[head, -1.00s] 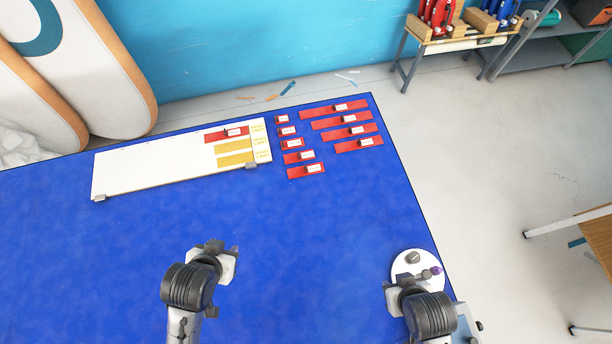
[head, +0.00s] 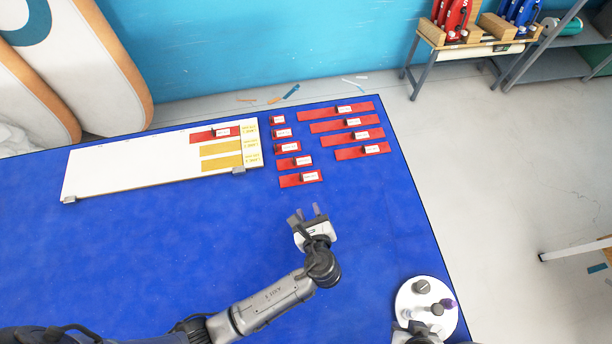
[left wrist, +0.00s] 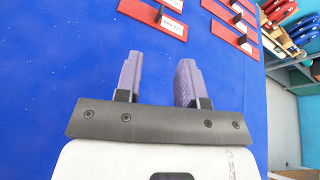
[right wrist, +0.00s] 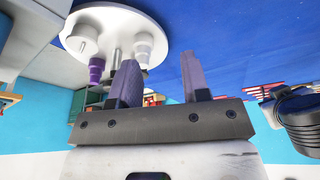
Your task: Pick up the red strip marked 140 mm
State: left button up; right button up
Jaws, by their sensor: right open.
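Several red strips with white labels lie in two columns on the blue mat: shorter ones on the left, such as the nearest short strip (head: 290,181), and longer ones on the right, such as the nearest long strip (head: 345,154). The labels are too small to read, so I cannot tell which is marked 140 mm. My left gripper (head: 307,212) is open and empty, just in front of the short column; in the left wrist view (left wrist: 161,60) a red strip (left wrist: 140,12) lies beyond its fingers. My right gripper (right wrist: 160,60) is open and empty near a round white plate.
A white board (head: 120,165) with yellow patches (head: 222,163) and one red strip (head: 200,136) lies left of the columns. The round white plate (head: 408,301) bears small knobs at the mat's right edge. The mat's (head: 180,250) middle is bare. A tool bench (head: 425,28) stands beyond.

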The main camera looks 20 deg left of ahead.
aim_at(301, 176)
pick_arm(q)
jog(key=shift+m, duration=1.5)
jog(key=shift+w+a+f, duration=0.1)
jog(key=shift+w, duration=0.15)
jog(key=b+x, duration=0.1)
jog(key=x, duration=1.2)
jog(key=shift+w, duration=0.2)
jog(key=shift+c, duration=0.4)
grip_shut()
